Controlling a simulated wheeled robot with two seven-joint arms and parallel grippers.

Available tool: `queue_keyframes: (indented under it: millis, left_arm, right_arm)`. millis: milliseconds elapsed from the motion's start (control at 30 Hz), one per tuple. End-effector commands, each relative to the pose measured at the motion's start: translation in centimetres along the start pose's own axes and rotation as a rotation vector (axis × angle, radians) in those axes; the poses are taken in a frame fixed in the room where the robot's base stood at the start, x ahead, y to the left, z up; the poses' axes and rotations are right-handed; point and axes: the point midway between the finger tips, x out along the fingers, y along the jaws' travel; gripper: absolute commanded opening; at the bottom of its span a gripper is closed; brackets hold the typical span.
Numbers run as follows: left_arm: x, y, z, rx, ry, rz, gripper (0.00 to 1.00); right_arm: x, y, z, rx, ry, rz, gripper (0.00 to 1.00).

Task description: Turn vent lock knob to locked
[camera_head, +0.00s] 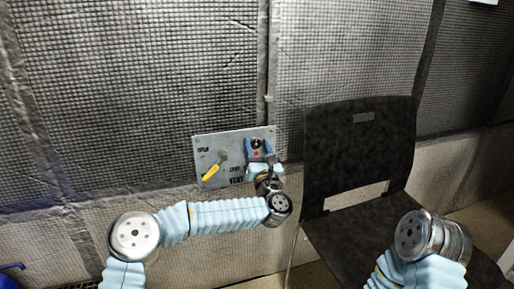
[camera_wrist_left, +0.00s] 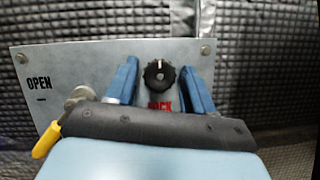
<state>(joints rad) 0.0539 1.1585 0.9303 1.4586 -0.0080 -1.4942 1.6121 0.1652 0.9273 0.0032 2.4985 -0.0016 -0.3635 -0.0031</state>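The vent lock knob (camera_wrist_left: 159,74) is black and round, with a white mark pointing up in the left wrist view. It sits on a grey panel (camera_head: 236,140) on the wall; the panel also shows in the left wrist view (camera_wrist_left: 80,62). Red "LOCK" lettering (camera_wrist_left: 160,106) below the knob is partly hidden by my gripper. My left gripper (camera_wrist_left: 161,64) is open, its blue fingers on either side of the knob with visible gaps. In the head view the left gripper (camera_head: 259,148) is in front of the panel's right part. My right gripper is out of view.
A yellow-handled lever (camera_head: 212,172) is on the panel's left part, near the word "OPEN"; its handle (camera_wrist_left: 46,141) is close to my left gripper's body. A dark chair (camera_head: 358,140) stands right of the panel. Quilted padding (camera_head: 150,80) covers the wall.

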Motion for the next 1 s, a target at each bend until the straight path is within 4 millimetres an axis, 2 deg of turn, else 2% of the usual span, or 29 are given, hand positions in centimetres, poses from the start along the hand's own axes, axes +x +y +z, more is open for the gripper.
queue_keyframes:
  millis: [33,200,300,667,1000]
  left_arm:
    - [0.0,0.0,0.0,0.0,0.0,0.0,0.45]
    - [0.0,0.0,0.0,0.0,0.0,0.0,0.19]
    - [0.0,0.0,0.0,0.0,0.0,0.0,0.07]
    - [-0.1,0.0,-0.1,0.067,-0.002,-0.027,0.07]
    - [-0.1,0.2,-0.1,0.309,-0.004,-0.127,0.07]
  right_arm:
    - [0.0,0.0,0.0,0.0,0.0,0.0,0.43]
    - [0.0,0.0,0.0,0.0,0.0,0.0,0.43]
    - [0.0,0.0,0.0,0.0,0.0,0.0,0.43]
    - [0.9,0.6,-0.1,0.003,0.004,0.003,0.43]
    - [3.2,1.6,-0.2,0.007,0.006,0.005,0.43]
